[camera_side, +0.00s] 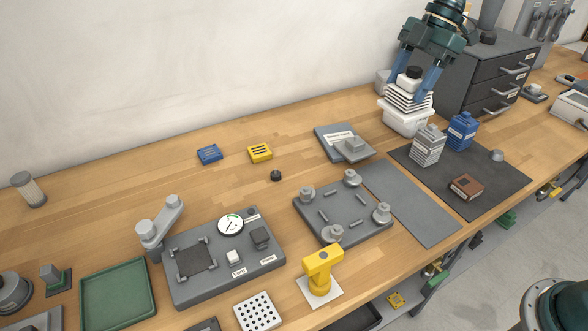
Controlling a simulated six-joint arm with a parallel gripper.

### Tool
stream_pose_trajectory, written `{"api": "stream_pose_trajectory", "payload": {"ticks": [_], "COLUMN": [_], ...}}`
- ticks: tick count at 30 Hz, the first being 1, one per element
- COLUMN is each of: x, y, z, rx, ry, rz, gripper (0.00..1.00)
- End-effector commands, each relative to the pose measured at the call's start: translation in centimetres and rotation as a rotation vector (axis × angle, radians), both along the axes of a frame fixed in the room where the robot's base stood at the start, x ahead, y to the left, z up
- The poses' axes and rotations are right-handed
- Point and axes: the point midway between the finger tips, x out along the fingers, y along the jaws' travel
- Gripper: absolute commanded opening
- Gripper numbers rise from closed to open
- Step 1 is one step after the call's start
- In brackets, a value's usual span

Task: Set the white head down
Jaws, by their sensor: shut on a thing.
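The white head (407,97) is a stack of pale fins with a black round cap on top. It is upright between the blue fingers of my gripper (412,82), which is shut on it, at the back right of the bench. A white tub (405,124) shows directly below it. The head's lower edge overlaps the tub's rim in the picture; I cannot tell whether it touches the tub or hangs just above it.
A grey finned head (428,146) and a blue head (462,131) stand on a dark mat (501,176) with a brown block (466,187). A grey drawer cabinet (490,75) stands behind. A flat grey mat (410,203) is empty. A grey four-post fixture (343,212) is left of it.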

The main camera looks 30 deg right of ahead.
Motion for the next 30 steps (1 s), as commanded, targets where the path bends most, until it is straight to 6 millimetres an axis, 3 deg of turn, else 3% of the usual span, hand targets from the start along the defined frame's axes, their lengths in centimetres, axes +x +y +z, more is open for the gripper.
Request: {"api": "stream_pose_trajectory", "payload": {"ticks": [8,21,30], "x": [-2.4,-10.0,-13.0], "y": [-0.2,-0.3,-0.1], "z": [0.5,0.8,0.4], "rx": [0.001,-0.001,-0.002], "ry": [-0.004,-0.005,-0.003], "rz": [0.005,0.024,0.032], "gripper": [0.16,0.16,0.16]}}
